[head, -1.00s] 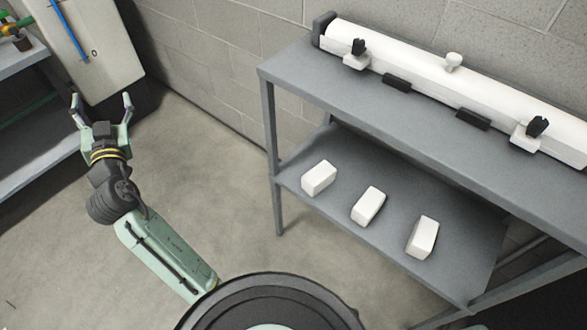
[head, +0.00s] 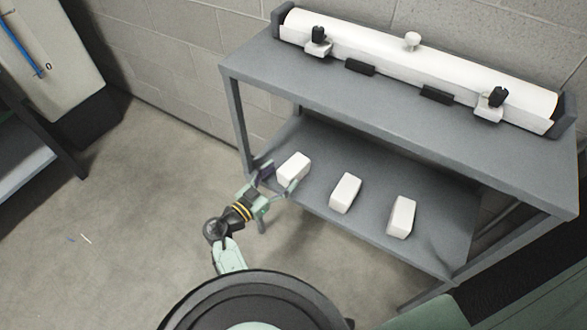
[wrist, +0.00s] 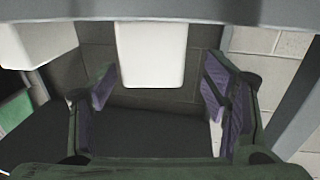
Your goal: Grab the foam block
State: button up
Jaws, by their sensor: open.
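Three similar white blocks sit in a row on the lower shelf; I cannot tell by look which is foam. The left block (head: 293,168) is nearest my gripper, then the middle block (head: 345,193) and the right block (head: 401,217). My gripper (head: 279,178) is open at the shelf's front left edge, its fingers to either side of the left block's near end. In the wrist view a white block (wrist: 152,55) stands ahead between the purple finger pads, with gaps on both sides. Another white block (wrist: 35,42) shows at the left there.
The grey lower shelf (head: 370,224) lies under the upper shelf (head: 400,115), which bears a long white roll (head: 370,50) with clamps. A shelf leg (head: 238,125) stands just left of my gripper. Open floor (head: 140,210) lies to the left.

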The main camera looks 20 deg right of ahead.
aim_at(294, 165)
jog(key=p+x, duration=0.1)
jog(key=x, duration=0.2)
jog(key=p+x, duration=0.1)
jog(key=x, duration=0.1)
jog(key=shift+s+d+r+p, duration=0.15)
jog(key=shift+s+r+p, duration=0.15)
jog(key=shift+w+d+f, duration=0.15)
jog(key=shift+w+d, duration=0.05)
jog(key=shift+d, duration=0.1)
jog(key=c, duration=1)
jog(key=shift+c, duration=0.2)
